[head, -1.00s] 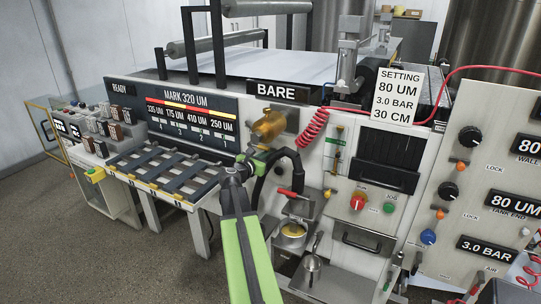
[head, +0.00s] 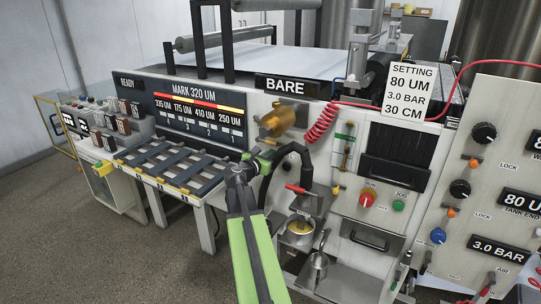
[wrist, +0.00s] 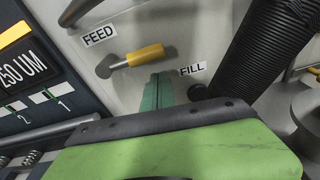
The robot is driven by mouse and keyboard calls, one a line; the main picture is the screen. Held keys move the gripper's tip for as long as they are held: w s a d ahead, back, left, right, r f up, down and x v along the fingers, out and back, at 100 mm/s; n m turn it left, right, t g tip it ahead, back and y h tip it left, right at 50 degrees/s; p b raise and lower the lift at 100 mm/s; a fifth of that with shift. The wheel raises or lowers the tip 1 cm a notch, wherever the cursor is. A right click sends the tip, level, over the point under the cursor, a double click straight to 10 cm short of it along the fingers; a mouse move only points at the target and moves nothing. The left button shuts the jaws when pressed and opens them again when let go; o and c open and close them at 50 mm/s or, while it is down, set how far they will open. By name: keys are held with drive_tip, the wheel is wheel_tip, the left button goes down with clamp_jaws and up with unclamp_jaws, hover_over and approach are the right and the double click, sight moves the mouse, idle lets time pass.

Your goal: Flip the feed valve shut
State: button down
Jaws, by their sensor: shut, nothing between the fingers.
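The feed valve is a lever with a yellow grip (wrist: 146,56) on a grey pivot, on the machine's pale front panel in the wrist view. It points right and slightly up, away from its pivot. A FEED label (wrist: 99,35) is above its pivot and a FILL label (wrist: 193,69) is to the right. My gripper (wrist: 159,78) is shut and empty, its green fingertips just below the yellow grip; I cannot tell whether they touch it. In the head view my gripper (head: 265,158) is at the panel below a brass fitting (head: 279,121), and the lever is not clear there.
A black ribbed hose (wrist: 262,50) runs close to the right of my gripper. A slatted rack (head: 170,167) juts out at the left. A red-handled tap (head: 296,189) and a metal cup (head: 300,227) are lower right. A red coiled hose (head: 321,122) hangs above right.

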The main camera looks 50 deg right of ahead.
wheel_tip(320, 180, down, 3)
drive_tip(key=shift+f+b, duration=0.1)
drive_tip(key=shift+b, duration=0.65)
drive_tip(key=r+p+v, duration=0.1)
drive_tip(key=p+v, duration=0.1)
drive_tip(key=v, duration=0.7)
drive_tip(key=shift+a+r+p, duration=0.3)
drive_tip(key=shift+p, duration=0.05)
drive_tip(key=w+a+r+n+t+y+p, duration=0.1)
drive_tip(key=w+a+r+n+t+p, duration=0.15)
drive_tip(key=w+a, duration=0.7)
drive_tip(key=w+a+f+m+y+p, duration=0.1)
drive_tip(key=w+a+f+m+y, duration=0.1)
drive_tip(key=a, duration=0.5)
drive_tip(key=w+a+f+m+y+p, duration=0.1)
drive_tip(key=w+a+f+y+p, duration=0.15)
drive_tip(key=a, duration=0.55)
drive_tip(key=s+a+f+m+g+y, duration=0.1)
drive_tip(key=s+a+f+m+y, duration=0.2)
drive_tip(key=a+m, duration=0.3)
drive_tip(key=s+a+f+m+g+y, duration=0.2)
drive_tip(key=s+a+f+m+y, duration=0.2)
drive_tip(key=a, duration=0.9)
drive_tip(key=s+a+f+m+g+y, duration=0.2)
drive_tip(key=s+a+f+m+y, duration=0.1)
drive_tip(key=a+m, duration=0.5)
drive_tip(key=shift+s+a+f+y+p, duration=0.35)
drive_tip(key=shift+s+a+f, duration=0.35)
drive_tip(key=shift+f, duration=0.25)
